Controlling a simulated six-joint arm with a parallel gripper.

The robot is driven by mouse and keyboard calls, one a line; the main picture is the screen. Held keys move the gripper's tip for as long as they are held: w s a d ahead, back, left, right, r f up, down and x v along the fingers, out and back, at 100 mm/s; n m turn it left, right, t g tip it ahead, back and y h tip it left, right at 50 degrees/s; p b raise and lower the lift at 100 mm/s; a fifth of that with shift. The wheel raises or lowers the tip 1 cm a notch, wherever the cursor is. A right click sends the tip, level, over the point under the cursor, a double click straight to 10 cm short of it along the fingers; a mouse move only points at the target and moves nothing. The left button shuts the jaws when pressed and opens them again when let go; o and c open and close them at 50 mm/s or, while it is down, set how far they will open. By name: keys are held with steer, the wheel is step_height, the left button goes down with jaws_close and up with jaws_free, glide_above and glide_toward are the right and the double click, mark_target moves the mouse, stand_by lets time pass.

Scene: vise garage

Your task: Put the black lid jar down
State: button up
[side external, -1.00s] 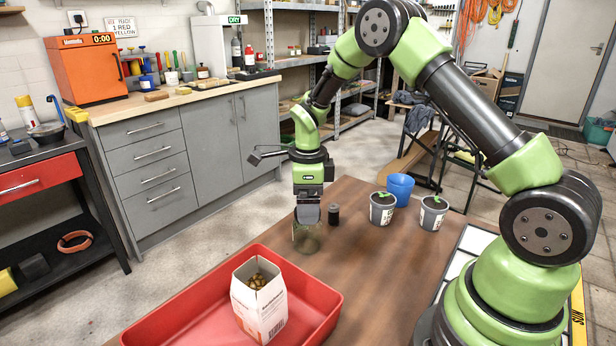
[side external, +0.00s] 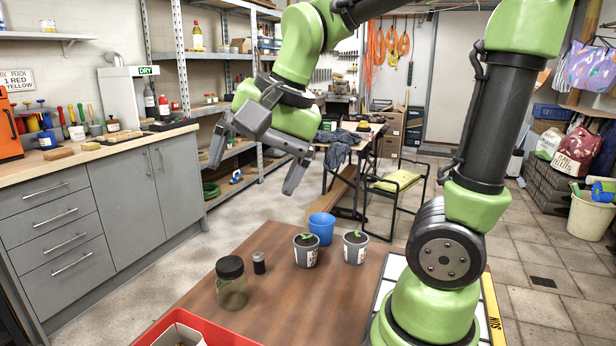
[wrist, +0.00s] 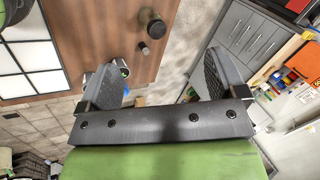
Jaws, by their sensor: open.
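The glass jar with the black lid (side external: 231,283) stands upright on the brown table, near the red tray. It also shows in the wrist view (wrist: 152,22), seen from above at the top. My gripper (side external: 250,168) is open and empty, raised well above the table and clear of the jar. Its two fingers (wrist: 160,82) are spread wide in the wrist view with nothing between them.
A small dark canister (side external: 259,263) stands close to the right of the jar. Two potted seedlings (side external: 306,251) (side external: 354,247) and a blue cup (side external: 321,228) are farther right. The red tray (side external: 200,330) holds a white carton (side external: 180,336) at the front. The table's right middle (side external: 320,300) is bare.

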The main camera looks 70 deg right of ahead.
steer(key=s+a+n+t+y, duration=0.1)
steer(key=s+a+n+t, duration=0.1)
steer(key=s+n, duration=0.6)
steer(key=shift+s+a+r+n+t, duration=0.2)
steer(key=shift+a+n+t, duration=0.1)
steer(key=shift+n, duration=0.1)
steer(key=shift+d, duration=0.1)
stand_by(0.4)
